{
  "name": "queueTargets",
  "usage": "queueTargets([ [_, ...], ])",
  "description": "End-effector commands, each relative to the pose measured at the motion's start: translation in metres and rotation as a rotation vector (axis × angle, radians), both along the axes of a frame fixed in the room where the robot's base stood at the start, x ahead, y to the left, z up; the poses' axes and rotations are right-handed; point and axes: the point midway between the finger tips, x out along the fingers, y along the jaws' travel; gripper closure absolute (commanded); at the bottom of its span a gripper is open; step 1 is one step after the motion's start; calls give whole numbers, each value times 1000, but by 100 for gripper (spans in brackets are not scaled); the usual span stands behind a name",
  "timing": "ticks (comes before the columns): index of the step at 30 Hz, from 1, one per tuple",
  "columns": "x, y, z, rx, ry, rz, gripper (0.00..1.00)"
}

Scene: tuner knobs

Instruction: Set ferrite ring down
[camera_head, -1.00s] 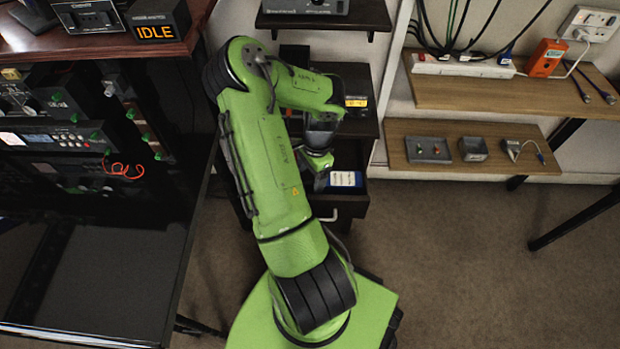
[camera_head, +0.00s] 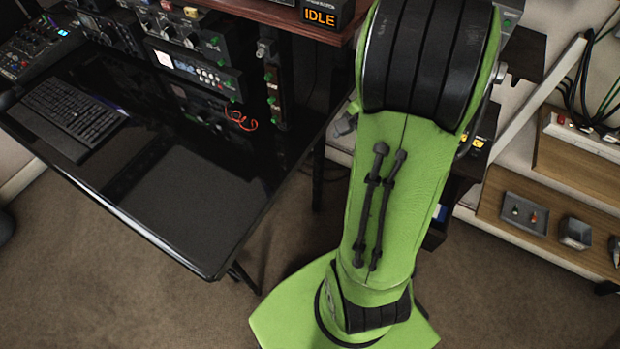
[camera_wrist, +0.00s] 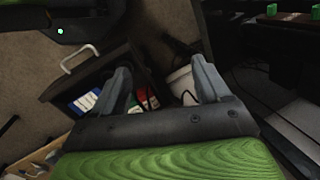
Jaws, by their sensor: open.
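My gripper (camera_wrist: 161,68) shows in the wrist view with its two grey fingers spread apart. It is open, and I see nothing held between the fingers. I cannot make out a ferrite ring in either view. In the head view my green arm stands large in the middle, and the gripper's fingers cannot be made out there. Beyond the fingers in the wrist view is an open dark drawer (camera_wrist: 72,88) with a pale handle. It holds blue-and-white, red and green items (camera_wrist: 88,101). A white container (camera_wrist: 181,84) stands partly behind the right finger.
A glossy black desk (camera_head: 150,190) with a keyboard (camera_head: 72,110) and rack gear fills the left of the head view. Wooden shelves (camera_head: 500,212) stand at right, the lower with a small grey tray (camera_head: 524,214) and a grey box (camera_head: 575,233). Carpet is clear in front.

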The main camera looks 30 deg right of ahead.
Motion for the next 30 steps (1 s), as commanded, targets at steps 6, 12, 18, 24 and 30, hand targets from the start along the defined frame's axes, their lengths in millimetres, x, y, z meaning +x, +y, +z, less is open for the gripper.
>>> queueTargets([
  [6, -17, 123, 82, -229, -202, 690, 24],
  [12, -72, 175, 110, -516, -296, 1141, 24],
  [18, -88, 181, 114, -611, -308, 1246, 24],
  [24, -87, 181, 115, -608, -308, 1243, 24],
  [30, -87, 181, 154, -607, -308, 1241, 24],
])
